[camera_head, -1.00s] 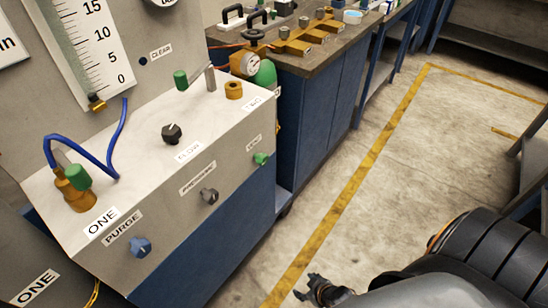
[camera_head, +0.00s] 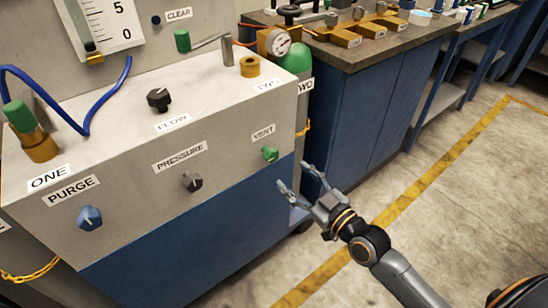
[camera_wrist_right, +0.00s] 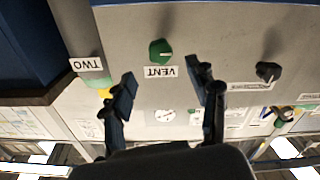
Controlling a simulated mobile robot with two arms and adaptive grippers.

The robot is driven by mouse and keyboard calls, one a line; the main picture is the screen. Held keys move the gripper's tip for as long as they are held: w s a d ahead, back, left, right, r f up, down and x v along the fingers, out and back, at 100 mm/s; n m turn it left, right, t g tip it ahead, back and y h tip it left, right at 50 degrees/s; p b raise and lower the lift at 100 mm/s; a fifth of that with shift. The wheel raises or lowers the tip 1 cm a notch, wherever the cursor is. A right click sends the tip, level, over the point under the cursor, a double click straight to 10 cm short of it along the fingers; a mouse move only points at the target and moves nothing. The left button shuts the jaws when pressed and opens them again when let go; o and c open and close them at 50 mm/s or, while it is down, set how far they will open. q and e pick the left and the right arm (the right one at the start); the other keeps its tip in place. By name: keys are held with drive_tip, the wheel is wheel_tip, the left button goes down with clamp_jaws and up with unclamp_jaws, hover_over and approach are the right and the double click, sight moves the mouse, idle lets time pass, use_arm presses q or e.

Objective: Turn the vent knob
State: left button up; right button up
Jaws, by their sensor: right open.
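The vent knob (camera_head: 270,154) is small and green, on the front face of the grey cabinet below the VENT label (camera_head: 263,132). In the right wrist view, which is upside down, the green vent knob (camera_wrist_right: 161,52) sits beyond and between my fingers. My right gripper (camera_head: 295,182) is open and empty, in front of the cabinet, a little below and right of the knob, apart from it. Its two dark fingers (camera_wrist_right: 166,90) are spread in the wrist view. My left gripper is not in view.
A green cylinder (camera_head: 296,58) and a blue workbench (camera_head: 345,120) stand to the right. The floor right of the cabinet is clear.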

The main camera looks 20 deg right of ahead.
sight(274, 159)
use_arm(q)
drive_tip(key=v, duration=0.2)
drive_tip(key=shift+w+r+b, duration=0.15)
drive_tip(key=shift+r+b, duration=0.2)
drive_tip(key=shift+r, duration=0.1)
use_arm(e)
drive_tip(key=x, duration=0.9)
drive_tip(key=shift+w+f, duration=0.15)
drive_tip(key=shift+w, duration=0.2)
drive_tip(key=shift+c, duration=0.3)
drive_tip(key=c, duration=1.1)
